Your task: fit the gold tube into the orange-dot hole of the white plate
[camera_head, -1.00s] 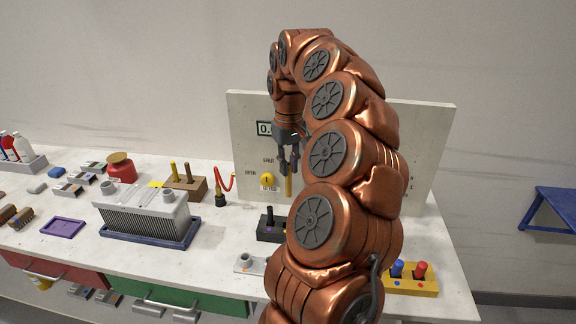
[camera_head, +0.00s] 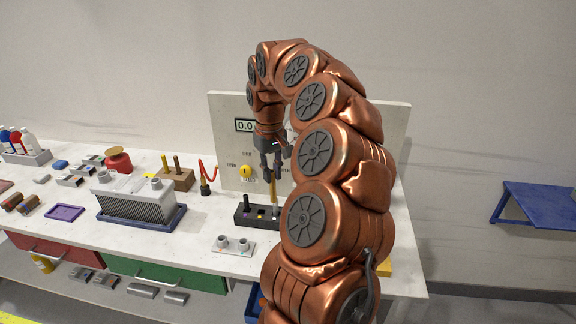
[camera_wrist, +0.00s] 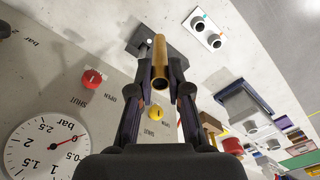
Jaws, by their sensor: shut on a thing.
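My gripper (camera_head: 270,172) is shut on the gold tube (camera_head: 273,188), which hangs roughly upright over the black block (camera_head: 240,220). In the wrist view the tube (camera_wrist: 160,62) sits between the fingertips (camera_wrist: 160,80), its open end facing the camera. In the head view its lower end is close to the block's right part; I cannot tell whether they touch. The white plate (camera_head: 220,250) lies on the bench in front of the block, with two raised grey holes. The plate also shows in the wrist view (camera_wrist: 209,33), with a teal and an orange dot. Both holes look empty.
A black peg (camera_head: 247,203) stands in the block. A grey panel (camera_head: 225,130) with a gauge (camera_wrist: 45,148) and knobs stands behind. A finned metal box (camera_head: 138,203) and a brown peg block (camera_head: 178,180) are to the left. Bare bench lies left of the plate.

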